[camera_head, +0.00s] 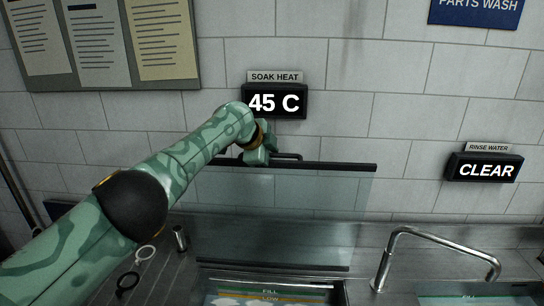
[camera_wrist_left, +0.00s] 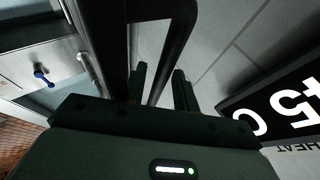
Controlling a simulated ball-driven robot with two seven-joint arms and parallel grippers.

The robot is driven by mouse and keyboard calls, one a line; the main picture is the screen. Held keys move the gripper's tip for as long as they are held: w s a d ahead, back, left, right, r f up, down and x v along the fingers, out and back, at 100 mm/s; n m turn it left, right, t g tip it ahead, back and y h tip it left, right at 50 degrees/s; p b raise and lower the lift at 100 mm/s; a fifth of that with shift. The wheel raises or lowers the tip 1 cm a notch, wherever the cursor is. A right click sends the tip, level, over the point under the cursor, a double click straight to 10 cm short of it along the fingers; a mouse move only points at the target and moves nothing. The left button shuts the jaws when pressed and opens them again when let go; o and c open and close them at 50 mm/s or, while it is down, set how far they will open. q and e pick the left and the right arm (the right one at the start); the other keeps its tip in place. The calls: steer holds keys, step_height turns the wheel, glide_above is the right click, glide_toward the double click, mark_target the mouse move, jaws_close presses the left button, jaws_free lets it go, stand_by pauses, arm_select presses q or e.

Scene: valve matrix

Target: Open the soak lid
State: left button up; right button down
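The soak lid (camera_head: 300,200) is a clear glass panel with dark top and bottom bars. It stands raised, close to upright, behind the soak basin (camera_head: 345,292), whose opening shows below it. A black handle (camera_head: 288,156) sits on its top bar; it also looms large in the wrist view (camera_wrist_left: 185,30). My left gripper (camera_head: 262,155) is at the left end of this handle. In the wrist view my left gripper's fingers (camera_wrist_left: 160,82) are apart, with a handle bar running down towards the gap between them. Contact cannot be told. My right gripper is not in view.
A display reading 45 C (camera_head: 275,102) is on the wall just above the left gripper. A faucet (camera_head: 430,238) stands at right, below the CLEAR display (camera_head: 485,167). A pale ring (camera_head: 146,252), a dark ring (camera_head: 128,281) and a small metal cylinder (camera_head: 180,239) are on the left counter.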

arm_select(q)
steer(key=shift+s, duration=0.1)
stand_by(0.3)
steer(key=shift+s+a+r+p, duration=0.2)
steer(key=shift+s+r+p, duration=0.05)
steer(key=shift+r+p, duration=0.3)
steer(key=v, duration=1.5)
steer(key=shift+s+f, duration=0.1)
steer(key=shift+s, duration=0.05)
